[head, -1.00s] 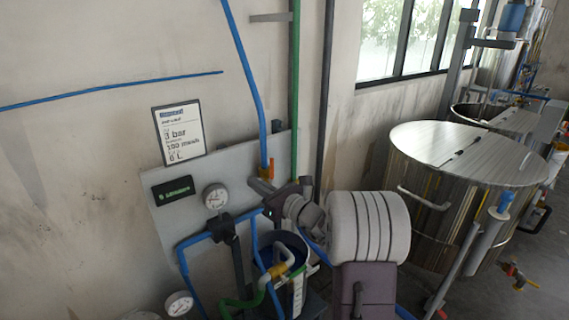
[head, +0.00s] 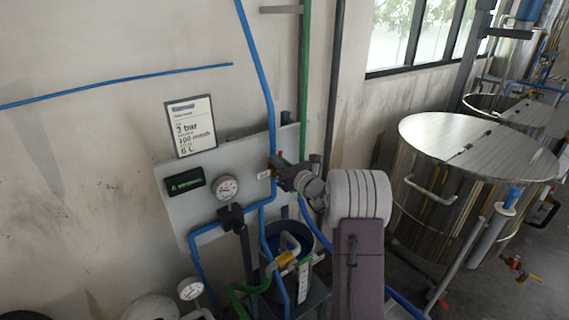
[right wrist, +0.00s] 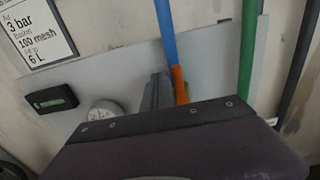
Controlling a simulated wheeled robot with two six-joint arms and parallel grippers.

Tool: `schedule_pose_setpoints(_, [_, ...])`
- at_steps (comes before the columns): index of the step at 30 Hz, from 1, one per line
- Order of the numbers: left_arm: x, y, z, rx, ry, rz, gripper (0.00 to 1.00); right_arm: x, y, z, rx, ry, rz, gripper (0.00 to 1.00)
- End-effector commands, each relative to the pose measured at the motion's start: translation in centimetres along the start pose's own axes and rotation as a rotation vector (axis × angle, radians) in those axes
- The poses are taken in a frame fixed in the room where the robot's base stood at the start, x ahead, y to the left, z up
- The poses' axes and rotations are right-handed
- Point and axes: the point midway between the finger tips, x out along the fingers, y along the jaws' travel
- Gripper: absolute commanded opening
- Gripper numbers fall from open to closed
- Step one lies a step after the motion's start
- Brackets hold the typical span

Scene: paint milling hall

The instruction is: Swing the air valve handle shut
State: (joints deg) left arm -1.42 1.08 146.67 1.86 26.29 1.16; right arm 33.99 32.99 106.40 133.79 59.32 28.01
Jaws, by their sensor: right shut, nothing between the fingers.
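The air valve handle is orange. In the right wrist view the orange handle (right wrist: 180,86) shows at the lower end of the blue air pipe (right wrist: 167,35), roughly in line with it and slightly tilted. In the head view my right gripper (head: 276,165) covers most of the handle, at the panel where the blue pipe (head: 258,70) comes down. The right gripper is shut and empty. In the right wrist view its grey fingers (right wrist: 156,92) show just left of the handle; whether they touch it I cannot tell. My left gripper is out of view.
The grey panel (head: 228,160) carries a pressure gauge (head: 225,187) and a dark display (head: 185,182), left of my right gripper. A sign (head: 191,127) hangs above. A blue bucket (head: 277,243) stands below. A large steel tank (head: 440,190) stands to the right.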

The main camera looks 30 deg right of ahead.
Motion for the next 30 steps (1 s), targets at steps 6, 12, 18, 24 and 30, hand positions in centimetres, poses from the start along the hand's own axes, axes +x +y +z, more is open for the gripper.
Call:
schedule_pose_setpoints(6, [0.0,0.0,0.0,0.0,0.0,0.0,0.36,0.1,0.0,-0.1,0.0,0.0,0.0,0.0])
schedule_pose_setpoints(12, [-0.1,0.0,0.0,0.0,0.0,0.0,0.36,0.1,-0.3,0.0,0.0,0.0,0.0,0.0])
schedule_pose_setpoints(18, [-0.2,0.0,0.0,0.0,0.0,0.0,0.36,0.1,-1.5,0.3,-0.001,0.0,0.0,0.0])
schedule_pose_setpoints(24, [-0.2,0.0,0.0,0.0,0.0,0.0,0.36,0.1,-1.7,0.4,0.0,-0.001,0.0,0.0])
schedule_pose_setpoints(30, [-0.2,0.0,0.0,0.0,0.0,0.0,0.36,0.1,-1.9,0.4,0.0,-0.001,-0.001,0.0])
